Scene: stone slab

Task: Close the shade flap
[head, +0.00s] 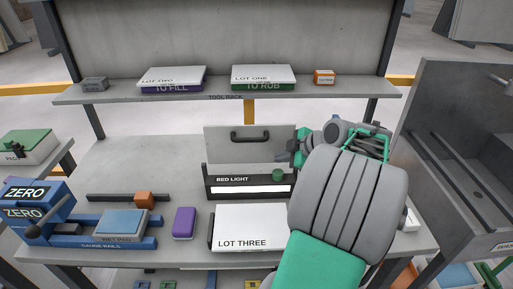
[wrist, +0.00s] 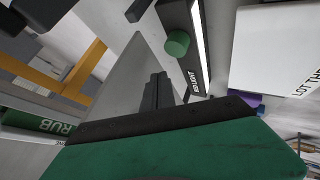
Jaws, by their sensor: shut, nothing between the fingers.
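The shade flap (head: 222,143) is a grey panel with a dark bar handle (head: 250,134). A green knob (head: 278,175) is at the box's right end. My gripper (head: 294,150) is at the flap's right edge, with its fingers together and empty. In the wrist view the shut fingers (wrist: 157,90) point towards the flap (wrist: 118,82), with the green knob (wrist: 177,43) beyond them. I cannot tell whether they touch the flap. My arm hides the area right of the box.
A white LOT THREE box (head: 250,228) lies in front of the light. A purple block (head: 184,223) and the blue gauge rails (head: 90,254) are to the left. A tool rack shelf (head: 220,98) crosses behind and above. A tall grey cabinet (head: 455,150) stands at right.

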